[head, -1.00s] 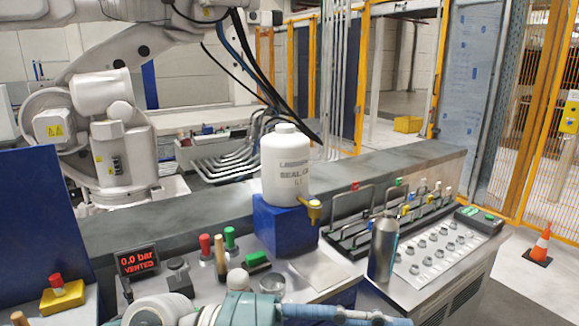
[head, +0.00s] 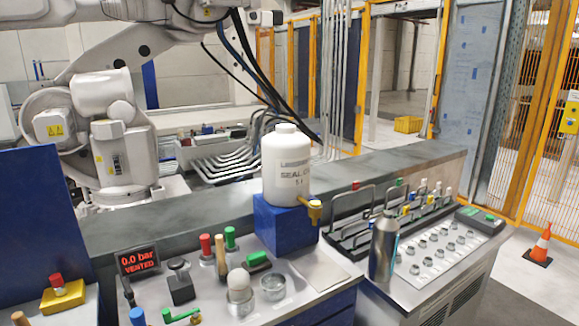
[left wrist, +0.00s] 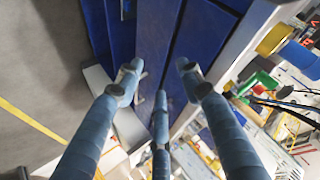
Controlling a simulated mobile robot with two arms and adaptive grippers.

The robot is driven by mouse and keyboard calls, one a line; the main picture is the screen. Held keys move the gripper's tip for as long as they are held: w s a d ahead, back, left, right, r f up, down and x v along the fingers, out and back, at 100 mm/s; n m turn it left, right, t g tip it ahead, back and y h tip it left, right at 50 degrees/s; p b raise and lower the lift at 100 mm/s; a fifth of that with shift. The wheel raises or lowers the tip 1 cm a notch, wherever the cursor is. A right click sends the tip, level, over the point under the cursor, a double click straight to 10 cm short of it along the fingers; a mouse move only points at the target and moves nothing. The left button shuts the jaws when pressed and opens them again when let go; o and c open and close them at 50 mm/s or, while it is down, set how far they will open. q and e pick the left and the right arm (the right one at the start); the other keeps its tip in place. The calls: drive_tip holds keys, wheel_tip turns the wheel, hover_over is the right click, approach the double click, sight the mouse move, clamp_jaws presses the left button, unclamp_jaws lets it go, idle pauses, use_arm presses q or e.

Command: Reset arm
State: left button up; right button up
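My left gripper (left wrist: 158,82) shows in the left wrist view. Its blue-grey fingers are spread apart with nothing between them. Beyond them are the blue cabinet fronts (left wrist: 205,35) and the grey floor (left wrist: 45,60). Neither of my arms shows in the head view now, and my right gripper is in no view.
A white sealant bottle (head: 286,165) stands on a blue block (head: 285,228) with a yellow tap (head: 314,210). A display (head: 138,262) reads 0.0 bar VENTED. A metal flask (head: 383,246) stands on the right panel. A cone (head: 540,246) stands on the floor.

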use_arm(q)
drive_tip(key=s+f+n+g, duration=0.3)
drive_tip(key=s+f+g, duration=0.45)
drive_tip(key=s, duration=0.85)
wheel_tip(320, 180, down, 26)
drive_tip(key=s+a+f, duration=0.3)
drive_tip(key=s+f, duration=1.4)
drive_tip(key=s, duration=0.1)
drive_tip(key=shift+s+a+f+g, duration=0.15)
drive_tip(key=shift+a+f+g, duration=0.05)
drive_tip(key=shift+f+g, duration=0.25)
drive_tip(key=shift+c, duration=0.3)
